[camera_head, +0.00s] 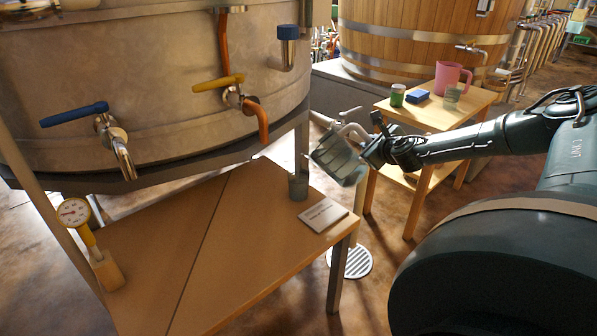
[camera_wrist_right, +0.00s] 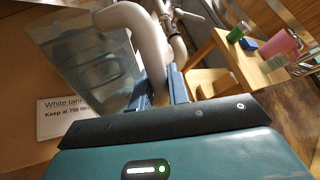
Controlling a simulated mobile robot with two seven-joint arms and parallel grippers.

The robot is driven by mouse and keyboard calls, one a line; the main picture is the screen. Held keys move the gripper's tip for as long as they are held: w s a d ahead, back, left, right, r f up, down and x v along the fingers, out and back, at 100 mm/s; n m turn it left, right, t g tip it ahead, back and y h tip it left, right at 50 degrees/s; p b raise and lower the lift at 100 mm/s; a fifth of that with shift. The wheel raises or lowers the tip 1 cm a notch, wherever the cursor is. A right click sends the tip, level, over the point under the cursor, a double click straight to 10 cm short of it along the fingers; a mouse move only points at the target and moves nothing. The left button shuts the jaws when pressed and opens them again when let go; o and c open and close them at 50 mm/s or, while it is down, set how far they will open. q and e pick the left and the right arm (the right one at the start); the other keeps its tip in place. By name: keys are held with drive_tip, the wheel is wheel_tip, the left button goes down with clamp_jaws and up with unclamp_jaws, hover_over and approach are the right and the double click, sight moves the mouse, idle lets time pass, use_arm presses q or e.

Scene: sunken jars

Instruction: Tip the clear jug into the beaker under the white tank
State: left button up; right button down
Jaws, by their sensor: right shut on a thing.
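The clear jug (camera_head: 338,160) hangs in the air, tilted, just right of the wooden table. My right gripper (camera_head: 368,152) is shut on its thick pale handle. In the right wrist view the jug (camera_wrist_right: 85,62) fills the upper left, and the gripper fingers (camera_wrist_right: 160,92) close around the handle (camera_wrist_right: 148,38). I cannot tell how much liquid is in the jug. The small greyish beaker (camera_head: 298,187) stands upright on the table, left of and below the jug, apart from it. The large metal tank (camera_head: 170,60) rises behind the table. My left gripper is not in view.
A white card (camera_head: 323,215) lies on the table (camera_head: 240,255) near the beaker; in the wrist view it reads "White tank". A dial gauge (camera_head: 75,212) stands at left. A side table (camera_head: 420,112) holds a pink mug (camera_head: 450,78), green can and blue box. Taps (camera_head: 232,95) overhang the table.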

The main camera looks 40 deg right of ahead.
drive_tip(key=shift+w+a+r, duration=0.1)
drive_tip(key=shift+w+r, duration=0.1)
drive_tip(key=shift+r, duration=0.25)
idle(1.0)
